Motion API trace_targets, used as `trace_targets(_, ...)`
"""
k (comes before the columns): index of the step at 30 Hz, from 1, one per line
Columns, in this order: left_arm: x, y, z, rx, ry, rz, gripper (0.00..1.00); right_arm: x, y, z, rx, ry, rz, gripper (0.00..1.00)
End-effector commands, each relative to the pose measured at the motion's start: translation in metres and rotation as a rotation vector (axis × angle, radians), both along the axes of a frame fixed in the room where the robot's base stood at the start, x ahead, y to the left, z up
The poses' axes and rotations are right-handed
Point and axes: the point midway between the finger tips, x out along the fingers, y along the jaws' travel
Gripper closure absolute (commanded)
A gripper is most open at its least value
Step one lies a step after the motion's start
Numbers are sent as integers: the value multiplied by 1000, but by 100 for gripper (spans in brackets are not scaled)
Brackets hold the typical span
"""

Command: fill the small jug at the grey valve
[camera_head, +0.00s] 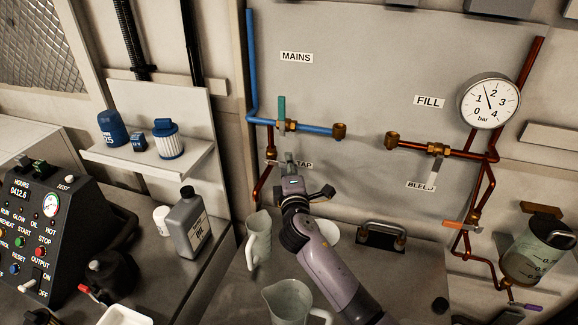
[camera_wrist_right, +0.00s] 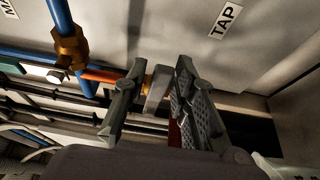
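My right gripper (camera_head: 290,164) is raised at the wall beside the TAP label, below the blue pipe. In the right wrist view a grey valve lever (camera_wrist_right: 157,88) on a copper-coloured pipe stands between its two spread fingers, and I see a gap beside it. In the head view the gripper covers this lever. A narrower pale jug (camera_head: 259,240) stands upright on the bench, below and left of the gripper. A wider pale jug (camera_head: 288,303) stands nearer, with its open top showing. My left gripper is out of view.
Another grey lever (camera_head: 437,170) hangs on the copper line at right, near the gauge (camera_head: 489,101). A teal lever (camera_head: 282,107) is on the blue pipe. A grey bottle (camera_head: 188,225) stands left of the jugs. A white bowl-like vessel (camera_head: 328,231) is partly behind my arm.

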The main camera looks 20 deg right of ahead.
Motion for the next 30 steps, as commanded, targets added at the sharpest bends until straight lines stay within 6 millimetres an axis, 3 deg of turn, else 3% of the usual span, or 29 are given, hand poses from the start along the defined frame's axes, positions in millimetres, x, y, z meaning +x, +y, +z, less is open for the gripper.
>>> trace_targets(10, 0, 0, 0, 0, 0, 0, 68, 0, 0, 0, 0, 1, 0, 100)
trace_targets(30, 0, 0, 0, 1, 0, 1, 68, 1, 0, 0, -2, 2, 0, 100)
